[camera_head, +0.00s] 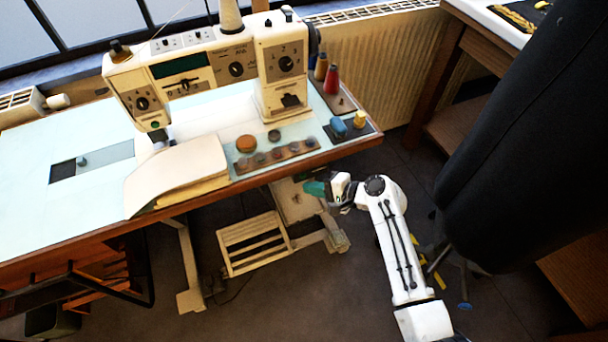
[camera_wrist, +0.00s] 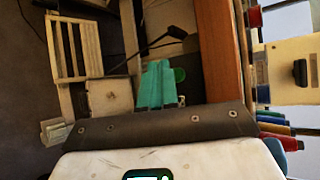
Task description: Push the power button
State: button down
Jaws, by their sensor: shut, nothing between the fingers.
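My gripper (camera_head: 314,188) has teal fingers and is just below the front right edge of the sewing table, in front of the under-table frame. In the wrist view the fingers (camera_wrist: 157,72) are shut together and empty. A round green piece (camera_wrist: 180,75), which may be the power button, shows just right of the fingertips; I cannot tell whether they touch it. In the head view that spot is hidden or too small to make out. The sewing machine (camera_head: 215,65) stands on the table above and has several dials and a small green spot.
The table's wooden front edge (camera_wrist: 217,55) runs close to the right of my fingers. A slatted pedal (camera_head: 252,243) and metal legs stand below. Spools (camera_head: 331,78) and folded cloth (camera_head: 178,172) lie on the table. A dark hanging garment (camera_head: 530,140) is at right.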

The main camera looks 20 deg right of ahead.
jog(key=s+p, duration=0.3)
jog(key=s, duration=0.3)
dwell(0.6)
